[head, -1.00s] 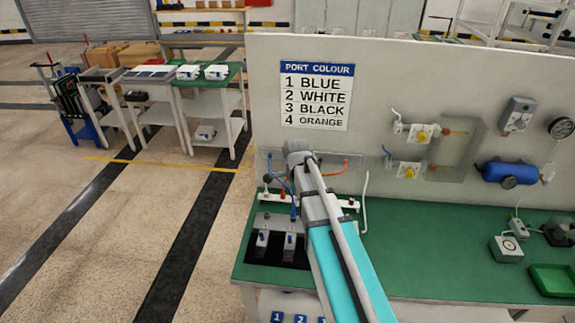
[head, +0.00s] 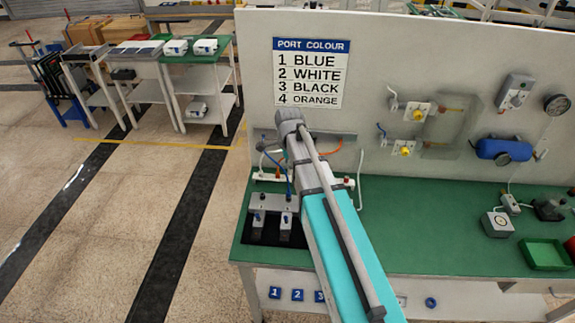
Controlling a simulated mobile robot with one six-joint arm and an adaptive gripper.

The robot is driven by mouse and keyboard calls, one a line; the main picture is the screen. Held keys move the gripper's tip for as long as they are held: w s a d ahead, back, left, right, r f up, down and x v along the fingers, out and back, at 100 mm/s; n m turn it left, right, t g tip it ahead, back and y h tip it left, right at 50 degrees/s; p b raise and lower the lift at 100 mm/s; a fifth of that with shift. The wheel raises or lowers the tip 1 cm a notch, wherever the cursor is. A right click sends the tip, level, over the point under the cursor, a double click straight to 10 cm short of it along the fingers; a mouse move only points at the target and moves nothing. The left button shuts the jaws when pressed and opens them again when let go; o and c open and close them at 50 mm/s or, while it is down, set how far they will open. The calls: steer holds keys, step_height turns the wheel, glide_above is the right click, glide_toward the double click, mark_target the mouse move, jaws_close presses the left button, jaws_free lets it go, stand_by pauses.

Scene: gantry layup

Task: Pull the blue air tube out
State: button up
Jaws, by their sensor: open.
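The blue air tube (head: 288,183) is a thin curved line just left of my arm, in front of the white panel. Its lower end comes down near the grey block (head: 273,202) on the green bench. My arm crosses in front of this area and hides part of the tubes and fittings. My gripper is hidden behind the arm, so I cannot see whether it touches the tube. A port colour sign (head: 308,72) on the panel lists 1 blue, 2 white, 3 black, 4 orange.
An orange tube (head: 328,151) and a white tube (head: 360,178) show right of my arm. The green bench (head: 430,235) is clear in the middle. A green tray (head: 545,254) and a blue cylinder (head: 503,149) are at the right. Numbered blue tags (head: 297,294) sit below the bench edge.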

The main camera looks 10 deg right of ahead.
mark_target(288, 192)
steer(key=shift+f+b, duration=6.5)
steer(key=shift+f, duration=0.2)
jaws_close()
